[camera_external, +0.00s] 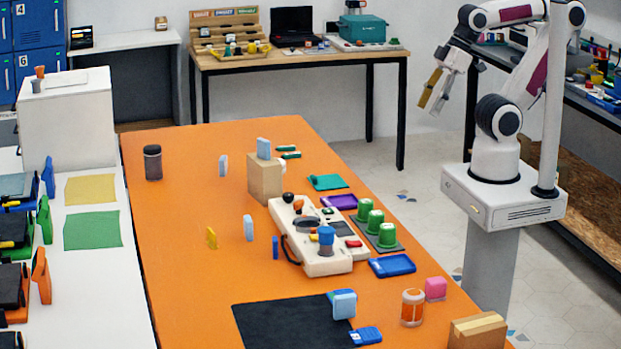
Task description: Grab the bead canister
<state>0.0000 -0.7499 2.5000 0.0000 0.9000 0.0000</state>
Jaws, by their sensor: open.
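A small canister with orange and pale bands (412,308) stands upright near the front right of the orange table; it looks like the bead canister, though its contents are too small to make out. A dark grey cylinder (153,163) stands upright at the table's far left. My gripper (435,98) is raised at the upper right, beyond the table's right edge and far from both. Its fingers point down, apart, with nothing seen between them.
A pink block (436,288) stands just right of the orange canister, and a cardboard box (477,331) is in front of it. A blue tray (392,265) lies behind. A beige console (318,240) fills mid-table. The table's left part is mostly clear.

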